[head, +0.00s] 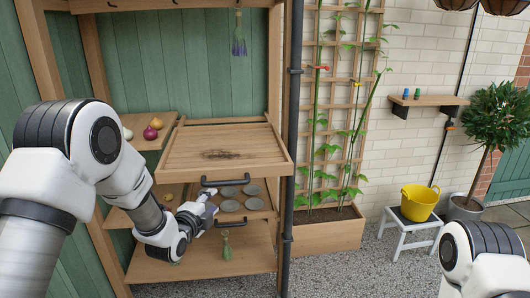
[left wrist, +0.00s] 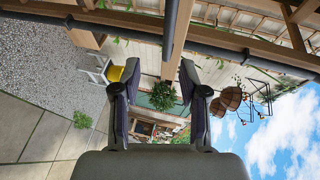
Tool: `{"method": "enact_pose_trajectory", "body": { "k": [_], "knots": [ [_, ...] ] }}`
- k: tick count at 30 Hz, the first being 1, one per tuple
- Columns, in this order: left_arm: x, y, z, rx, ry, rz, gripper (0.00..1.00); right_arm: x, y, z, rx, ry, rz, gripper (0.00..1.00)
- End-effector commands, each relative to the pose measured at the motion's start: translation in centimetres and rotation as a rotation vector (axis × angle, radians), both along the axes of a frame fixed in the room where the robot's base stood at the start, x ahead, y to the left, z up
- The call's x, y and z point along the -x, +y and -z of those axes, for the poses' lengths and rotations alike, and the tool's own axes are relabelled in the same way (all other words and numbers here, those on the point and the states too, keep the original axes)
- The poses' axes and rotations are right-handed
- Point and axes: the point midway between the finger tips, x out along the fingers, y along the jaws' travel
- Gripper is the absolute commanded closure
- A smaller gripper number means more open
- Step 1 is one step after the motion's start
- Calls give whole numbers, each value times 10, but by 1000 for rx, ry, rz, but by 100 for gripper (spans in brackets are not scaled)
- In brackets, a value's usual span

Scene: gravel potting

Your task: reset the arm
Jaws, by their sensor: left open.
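My left arm (head: 95,165) reaches in from the left of the head view and bends down to the wooden potting bench. Part of my right arm (head: 483,255) shows at the lower right of the head view. Its gripper is out of view.
A wooden tray-like top (head: 235,137) with a dark soil patch lies above several grey discs (head: 229,206). A dark upright pipe (head: 291,120) stands beside the bench. A planter (head: 325,234), a white stool (head: 413,226) and a yellow bucket (head: 419,204) are to the right. Gravel lies between.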

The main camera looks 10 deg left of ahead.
Motion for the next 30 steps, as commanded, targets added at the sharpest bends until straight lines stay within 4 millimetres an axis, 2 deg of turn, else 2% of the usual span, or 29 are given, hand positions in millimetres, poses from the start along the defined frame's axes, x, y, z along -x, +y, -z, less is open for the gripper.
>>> {"method": "enact_pose_trajectory", "body": {
  "k": [2,4,5,6,8,9,11,12,14,15,17,18,19,21,23,25,30],
  "knots": [
    [8,-1,37,-2,59,2,57,0,0,1,0,0,0,60],
    [27,-3,83,-2,144,4,57,0,0,0,0,0,0,60],
    [38,-4,105,-1,189,4,57,0,0,0,0,0,0,60],
    [58,-4,135,0,259,0,57,0,0,0,0,0,0,60],
    [92,-4,179,25,376,-19,57,0,0,0,0,0,0,60],
    [118,-4,206,58,461,-41,57,0,0,0,0,0,0,60],
    [160,-4,242,126,591,-95,57,0,0,0,0,0,0,60],
    [190,-3,263,182,681,-145,57,0,0,0,0,0,0,60],
    [239,-3,290,272,817,-240,57,0,0,0,0,0,0,60],
    [273,-1,304,339,908,-325,57,0,0,0,0,0,0,60],
    [326,0,319,447,1038,-481,57,0,0,0,0,0,0,60],
    [361,2,324,527,1118,-616,57,0,0,0,0,0,0,60],
    [387,3,325,592,1168,-735,57,0,0,0,0,0,0,60],
    [422,5,318,737,1211,-991,57,0,0,0,0,0,0,60],
    [438,7,315,833,1207,-1162,57,0,0,0,0,0,0,60],
    [442,7,315,916,1181,-1287,57,0,0,0,0,0,0,60],
    [442,7,315,982,1153,-1368,57,0,0,0,0,0,0,60]
  ]
}}
